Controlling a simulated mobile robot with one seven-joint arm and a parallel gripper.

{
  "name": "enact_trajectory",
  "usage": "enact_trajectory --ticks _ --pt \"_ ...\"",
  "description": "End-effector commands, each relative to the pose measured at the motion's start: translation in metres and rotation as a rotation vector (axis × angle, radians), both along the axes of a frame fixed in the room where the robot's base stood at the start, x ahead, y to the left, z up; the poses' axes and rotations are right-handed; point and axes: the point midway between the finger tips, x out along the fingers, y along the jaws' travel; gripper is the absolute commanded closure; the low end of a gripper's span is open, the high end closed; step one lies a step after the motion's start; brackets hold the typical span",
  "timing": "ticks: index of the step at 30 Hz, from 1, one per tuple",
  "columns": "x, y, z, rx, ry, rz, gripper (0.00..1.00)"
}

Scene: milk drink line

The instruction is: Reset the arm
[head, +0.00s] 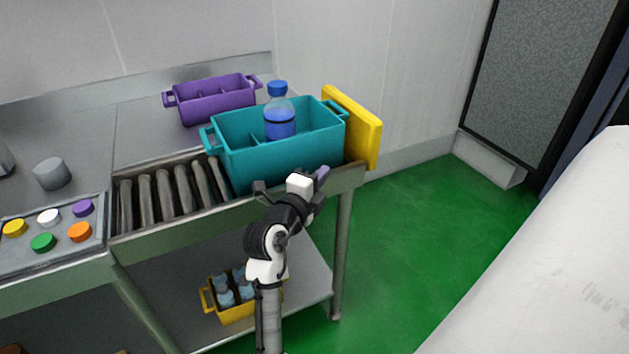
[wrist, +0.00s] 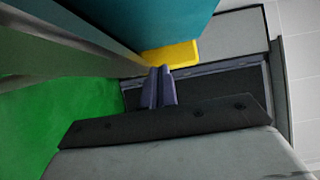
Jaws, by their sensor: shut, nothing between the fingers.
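My gripper (head: 321,176) is in front of the conveyor's right end in the head view, near the front of a teal crate. In the wrist view my gripper (wrist: 160,88) has its two fingers together with nothing between them. The teal crate (head: 285,162) stands on the conveyor's right end and holds an upright clear bottle (head: 280,124) with blue liquid and a blue cap. The teal crate also shows at the top of the wrist view (wrist: 160,20).
A yellow block (head: 358,130) stands at the conveyor's end. A purple crate (head: 212,100) sits behind on the counter. A yellow crate (head: 237,313) with several bottles is on the lower shelf. A panel of colored buttons (head: 60,236) is at left. Green floor (head: 420,220) at right is clear.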

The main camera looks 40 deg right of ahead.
Motion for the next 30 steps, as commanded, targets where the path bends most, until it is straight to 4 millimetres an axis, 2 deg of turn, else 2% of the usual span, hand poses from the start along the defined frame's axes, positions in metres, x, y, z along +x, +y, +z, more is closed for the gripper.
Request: enact_trajectory --ticks 1,3,10,15,23,26,29,30 --pt "-0.004 0.016 -0.004 -0.003 -0.002 0.007 1.00" --pt "-0.011 0.033 -0.004 -0.004 -0.001 0.006 1.00" --pt "-0.028 0.075 -0.002 -0.002 -0.002 0.005 1.00" --pt "-0.034 0.090 -0.001 -0.002 -0.001 0.002 1.00" --pt "-0.036 0.094 0.000 -0.001 0.000 0.001 1.00" --pt "-0.027 0.102 0.005 -0.019 0.008 0.035 1.00" --pt "-0.001 0.131 0.022 -0.085 0.031 0.142 1.00" --pt "0.013 0.149 0.031 -0.128 0.042 0.204 1.00"
